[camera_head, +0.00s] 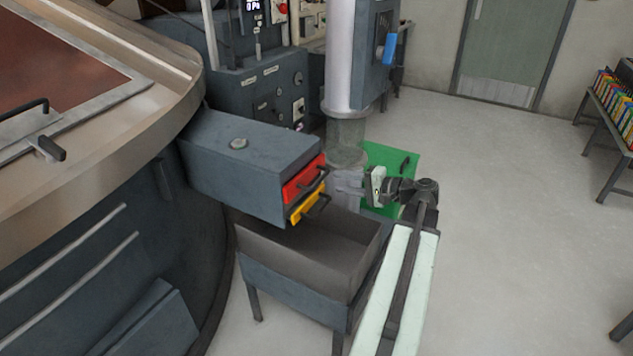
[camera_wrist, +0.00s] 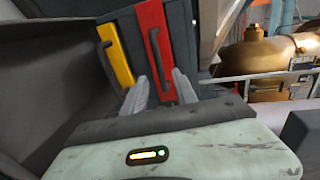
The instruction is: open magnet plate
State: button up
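A grey box-shaped housing (camera_head: 250,160) juts out from the large round vessel. Its end holds a red plate (camera_head: 301,182) above a yellow plate (camera_head: 306,206), each with a dark bar handle. Both plates sit in the housing. I cannot tell which one is the magnet plate. In the wrist view the red plate (camera_wrist: 154,36) and yellow plate (camera_wrist: 115,52) stand side by side. My gripper (camera_wrist: 160,76) is open, its pale fingers apart near the lower end of the red plate's handle (camera_wrist: 154,50). Contact is unclear. In the head view my gripper (camera_head: 345,186) is right of the plates.
An open grey bin (camera_head: 290,258) on legs stands below the housing. A pale vertical pipe (camera_head: 341,60) and a green panel (camera_head: 395,158) with a dark handle are behind my gripper. The floor (camera_head: 510,220) to the right is clear.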

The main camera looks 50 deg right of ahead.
aim_at(321, 178)
jog(key=b+x, duration=0.1)
jog(key=x, duration=0.7)
jog(key=shift+w+b, duration=0.1)
jog(key=shift+b, duration=0.2)
grip_shut()
dwell(0.9)
